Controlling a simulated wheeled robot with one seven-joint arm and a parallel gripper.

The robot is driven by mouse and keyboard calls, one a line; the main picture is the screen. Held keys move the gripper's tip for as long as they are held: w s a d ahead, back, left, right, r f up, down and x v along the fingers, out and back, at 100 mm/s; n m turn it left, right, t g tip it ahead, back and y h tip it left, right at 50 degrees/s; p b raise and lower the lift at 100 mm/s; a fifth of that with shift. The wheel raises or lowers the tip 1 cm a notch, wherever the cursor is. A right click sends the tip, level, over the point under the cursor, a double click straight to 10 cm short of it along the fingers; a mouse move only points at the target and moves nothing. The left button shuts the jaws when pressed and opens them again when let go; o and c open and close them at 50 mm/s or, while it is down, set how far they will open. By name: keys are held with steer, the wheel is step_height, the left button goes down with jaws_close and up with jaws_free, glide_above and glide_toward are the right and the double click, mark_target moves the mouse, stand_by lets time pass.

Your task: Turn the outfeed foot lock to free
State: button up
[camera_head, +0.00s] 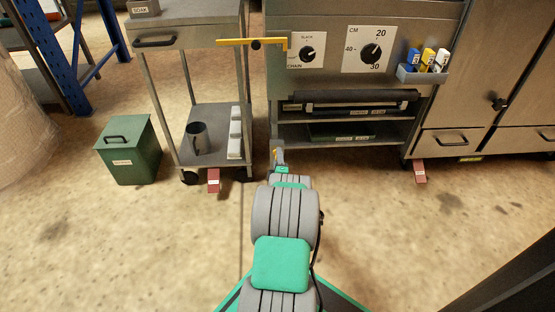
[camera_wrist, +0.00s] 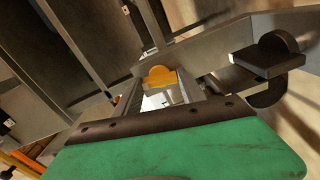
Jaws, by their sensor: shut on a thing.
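My gripper (camera_head: 278,156) is low in front of the machine's left leg, with the arm stretched forward from the bottom of the head view. In the wrist view my gripper (camera_wrist: 168,95) is shut on a yellow-orange tab (camera_wrist: 160,76) with a rounded top and a pale part below it. The tab's lower part is hidden by the gripper. I cannot tell for sure that this tab is the outfeed foot lock. Red foot pedals show under the cart (camera_head: 213,181) and under the right cabinet (camera_head: 420,172). Their labels are too small to read.
A steel cart (camera_head: 185,110) stands left of the machine, beside a green lidded bin (camera_head: 128,150). A yellow bar (camera_head: 236,41) spans between cart and machine. The machine has two dials (camera_head: 371,50) and open shelves. The floor in front is clear.

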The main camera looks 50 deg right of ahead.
steer(key=shift+d+n, duration=0.1)
steer(key=shift+n, duration=1)
steer(key=o, duration=1.4)
steer(key=shift+c, duration=0.2)
steer(key=p+v, duration=0.3)
steer(key=v, duration=0.5)
